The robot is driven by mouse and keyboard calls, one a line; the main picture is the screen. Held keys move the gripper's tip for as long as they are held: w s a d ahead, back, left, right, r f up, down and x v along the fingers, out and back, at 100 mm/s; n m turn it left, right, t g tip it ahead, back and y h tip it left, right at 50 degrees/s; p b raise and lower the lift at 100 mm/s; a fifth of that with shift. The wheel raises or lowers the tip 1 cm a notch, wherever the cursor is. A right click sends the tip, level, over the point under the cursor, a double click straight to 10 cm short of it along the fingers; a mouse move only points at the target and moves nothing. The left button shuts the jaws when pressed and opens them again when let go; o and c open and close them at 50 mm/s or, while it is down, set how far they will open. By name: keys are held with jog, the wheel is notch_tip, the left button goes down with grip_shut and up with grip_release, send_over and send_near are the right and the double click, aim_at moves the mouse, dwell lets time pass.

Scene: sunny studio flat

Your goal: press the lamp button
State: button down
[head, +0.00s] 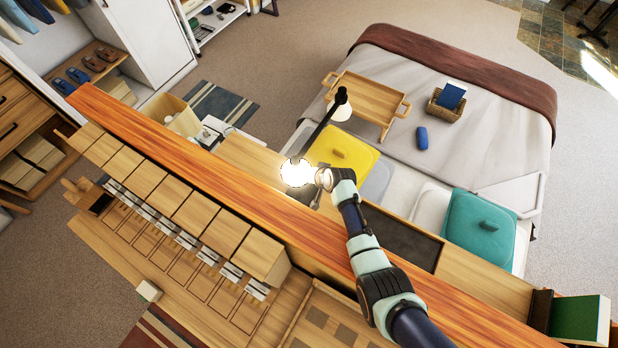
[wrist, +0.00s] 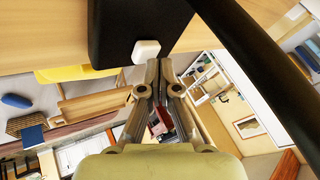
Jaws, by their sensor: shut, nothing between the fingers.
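In the wrist view, a small white button (wrist: 146,51) sits on a black block, which looks like the lamp base (wrist: 115,30). A thick black bar (wrist: 250,65) crosses the right side. My gripper (wrist: 161,66) is shut and empty, its fingertips just below and right of the button in the picture; I cannot tell whether they touch. In the head view, my gripper (head: 322,181) is beside a bright glowing round light (head: 297,173). The button is hidden in this view.
A wooden ledge (head: 200,165) runs beneath my arm. A bed (head: 450,110) beyond holds a wooden tray (head: 368,97), a yellow cushion (head: 340,152), a teal cushion (head: 478,228) and a basket (head: 440,108). Green books (head: 580,318) stand at lower right.

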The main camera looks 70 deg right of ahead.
notch_tip(320, 180, up, 3)
jog(key=shift+f+p, duration=0.2)
jog(key=shift+p, duration=0.6)
jog(key=shift+r, duration=1.55)
